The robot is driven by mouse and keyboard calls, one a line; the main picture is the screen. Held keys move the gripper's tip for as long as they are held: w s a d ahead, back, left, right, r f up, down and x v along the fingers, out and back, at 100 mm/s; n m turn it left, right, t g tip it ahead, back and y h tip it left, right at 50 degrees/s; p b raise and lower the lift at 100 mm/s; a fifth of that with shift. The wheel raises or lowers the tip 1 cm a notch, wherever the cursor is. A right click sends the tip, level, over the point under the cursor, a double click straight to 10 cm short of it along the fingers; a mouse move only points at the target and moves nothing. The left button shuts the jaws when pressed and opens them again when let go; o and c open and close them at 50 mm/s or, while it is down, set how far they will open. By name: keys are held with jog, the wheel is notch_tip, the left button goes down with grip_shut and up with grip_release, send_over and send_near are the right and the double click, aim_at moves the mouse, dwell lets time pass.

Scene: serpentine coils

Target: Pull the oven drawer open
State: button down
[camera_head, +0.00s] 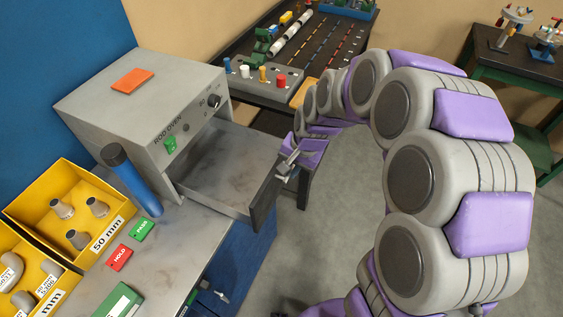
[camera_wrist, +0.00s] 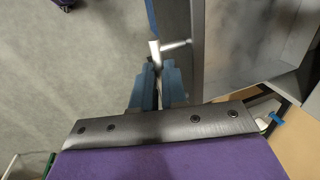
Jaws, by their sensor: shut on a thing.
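The grey rod oven (camera_head: 165,105) stands on the bench, and its drawer (camera_head: 215,170) is pulled out toward my arm. The drawer's inside looks empty, with brownish stains. My gripper (camera_head: 288,160) is at the outer side of the drawer's dark front panel (camera_head: 264,195). In the wrist view, the blue-grey fingers of my gripper (camera_wrist: 158,70) are shut on the metal handle (camera_wrist: 176,44), which sticks out from the drawer front (camera_wrist: 197,50). The exact contact at the fingertips is small and partly hidden.
A blue cylinder (camera_head: 132,181) leans beside the oven. Yellow bins (camera_head: 40,190) with grey parts, a red HOLD block (camera_head: 119,258) and a green block (camera_head: 143,230) are on the bench at left. A dark table (camera_head: 335,50) stands behind. Grey floor (camera_head: 335,210) is clear beside the drawer.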

jog(key=shift+s+f, duration=0.1)
jog(key=shift+s, duration=0.05)
jog(key=c, duration=1.2)
grip_release()
jog(key=shift+o, duration=0.2)
jog(key=shift+d+r, duration=0.1)
jog(key=shift+r, duration=0.45)
jog(key=p+v, duration=0.2)
jog(key=v, duration=1.4)
jog(key=shift+r, duration=0.2)
